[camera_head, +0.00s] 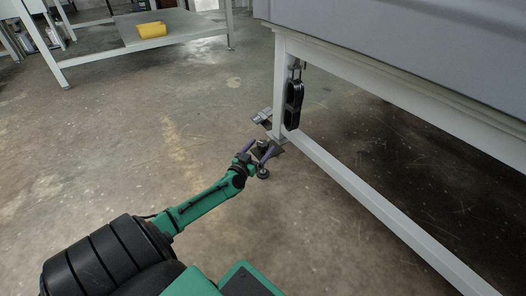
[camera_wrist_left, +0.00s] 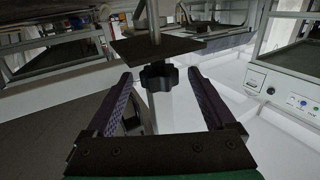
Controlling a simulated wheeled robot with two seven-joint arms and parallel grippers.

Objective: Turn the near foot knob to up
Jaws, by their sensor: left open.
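The near foot knob (camera_wrist_left: 159,77) is a dark, lobed knob on a pale post, just beside a flat dark plate (camera_wrist_left: 158,47) in the left wrist view. My left gripper (camera_wrist_left: 160,73) is open, with one purple-grey finger on each side of the knob. Gaps show between the knob and both fingers. In the head view my left gripper (camera_head: 262,148) is low at the foot of the frame's near leg (camera_head: 279,90). There the knob is small, dark and partly hidden by the fingers. My right gripper is not in view.
The grey machine (camera_head: 420,45) sits on a pale frame with a long lower rail (camera_head: 370,200). A black hanging part (camera_head: 293,103) is on the leg above my gripper. A yellow box (camera_head: 151,30) lies on a low table shelf behind. The floor at left is clear.

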